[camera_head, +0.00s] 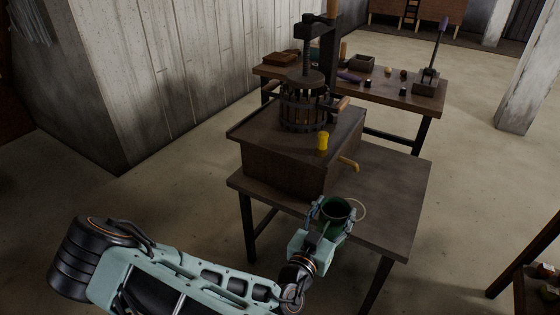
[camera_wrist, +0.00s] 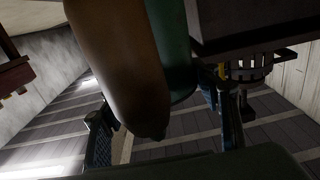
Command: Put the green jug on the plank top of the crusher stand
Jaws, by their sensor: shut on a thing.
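The dark green jug (camera_head: 336,211), open at the top with a thin pale ring handle at its right, is upright in my gripper (camera_head: 330,208). The fingers are shut around its sides. It is at the front edge of the low wooden table (camera_head: 390,200); I cannot tell whether it touches the top. In the wrist view a green surface (camera_wrist: 172,50), probably the jug, lies behind a large brown rounded shape (camera_wrist: 118,60) that I cannot identify. The fingers (camera_wrist: 165,125) show at either side. I cannot tell for certain which surface is the crusher stand.
A screw press (camera_head: 305,100) stands on a brown box (camera_head: 280,160) on the table. A back table (camera_head: 385,92) holds several small items. The front table's right part is clear.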

